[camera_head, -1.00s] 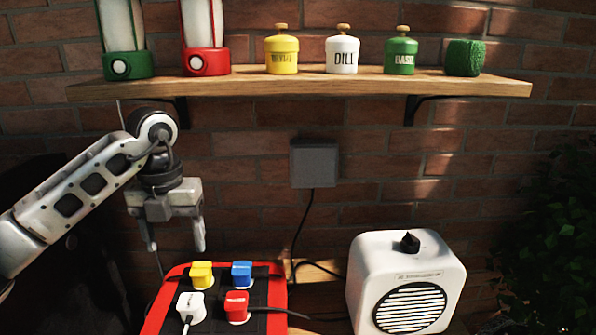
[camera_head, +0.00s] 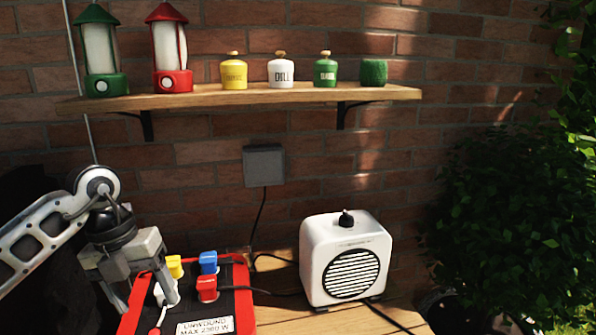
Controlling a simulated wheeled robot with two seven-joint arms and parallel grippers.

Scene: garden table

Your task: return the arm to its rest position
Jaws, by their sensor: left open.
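My left gripper (camera_head: 140,285) is at the lower left, its fingers pointing down over the left part of a red and black power strip (camera_head: 242,290). Its fingers are apart, and I see nothing held between them. A white plug (camera_head: 166,291) sits on the strip close by the right finger; I cannot tell whether they touch. Yellow (camera_head: 174,266), blue (camera_head: 208,262) and red (camera_head: 207,288) plugs also sit on the strip. My right gripper is not in view.
A white heater-like box (camera_head: 345,258) stands on the wooden table (camera_head: 340,322) at the right, with cables around it. A shelf (camera_head: 250,97) with lanterns and jars hangs above. A grey wall box (camera_head: 263,165) has a cable running down. Green foliage (camera_head: 510,200) fills the right side.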

